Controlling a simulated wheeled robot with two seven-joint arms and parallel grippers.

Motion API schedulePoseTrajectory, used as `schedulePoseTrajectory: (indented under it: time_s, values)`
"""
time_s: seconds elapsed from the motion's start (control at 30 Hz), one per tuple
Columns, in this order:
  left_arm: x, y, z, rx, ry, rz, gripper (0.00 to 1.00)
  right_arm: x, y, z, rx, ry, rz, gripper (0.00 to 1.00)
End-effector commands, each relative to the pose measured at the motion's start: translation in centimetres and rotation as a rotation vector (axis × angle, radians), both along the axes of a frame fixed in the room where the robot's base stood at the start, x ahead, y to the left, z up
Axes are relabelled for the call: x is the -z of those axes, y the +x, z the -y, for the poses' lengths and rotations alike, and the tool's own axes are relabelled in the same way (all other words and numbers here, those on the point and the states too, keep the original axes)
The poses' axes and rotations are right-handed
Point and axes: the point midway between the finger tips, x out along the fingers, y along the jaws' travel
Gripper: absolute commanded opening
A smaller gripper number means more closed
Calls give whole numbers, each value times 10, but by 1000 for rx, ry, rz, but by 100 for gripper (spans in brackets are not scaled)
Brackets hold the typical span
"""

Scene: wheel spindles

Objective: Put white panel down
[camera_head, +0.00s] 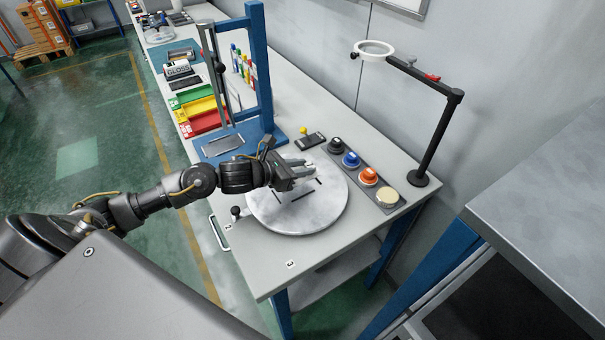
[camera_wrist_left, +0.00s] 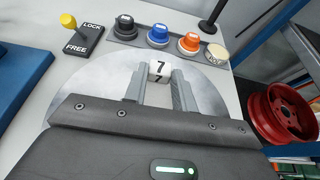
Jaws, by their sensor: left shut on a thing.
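My left gripper (camera_head: 304,170) reaches in from the left over a round, pale grey turntable (camera_head: 318,215). In the left wrist view, the gripper (camera_wrist_left: 158,84) is shut on a small white panel (camera_wrist_left: 160,68) marked with a black 7. The panel sits between the two grey fingertips, above the turntable (camera_wrist_left: 108,82). I cannot tell if it touches the surface. In the head view the panel cannot be made out clearly at the fingertips. Dark slots show on the turntable beside the gripper. My right gripper is not in view.
Behind the turntable is a row of black, blue (camera_head: 351,159), orange (camera_head: 368,176) and cream buttons. A lock/free switch (camera_head: 306,139) is nearby. A ring lamp (camera_head: 420,78) stands at the right. A blue press frame (camera_head: 262,70) and coloured bins (camera_head: 200,108) are farther left.

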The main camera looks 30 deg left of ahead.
Motion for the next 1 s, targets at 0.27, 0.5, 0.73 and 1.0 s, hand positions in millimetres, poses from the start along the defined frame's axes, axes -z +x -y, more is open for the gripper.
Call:
schedulePoseTrajectory:
  time_s: [0.27, 0.5, 0.73, 1.0]
  values:
    - [19, 0, 6, -3, -1, -6, 2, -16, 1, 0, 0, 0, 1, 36]
    - [37, 1, 5, -1, 0, 0, 2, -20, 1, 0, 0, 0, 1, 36]
    - [38, 0, 5, -1, 2, -1, 41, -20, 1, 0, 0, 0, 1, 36]
    - [37, 0, 5, -1, 2, 0, 49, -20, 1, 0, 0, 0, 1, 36]
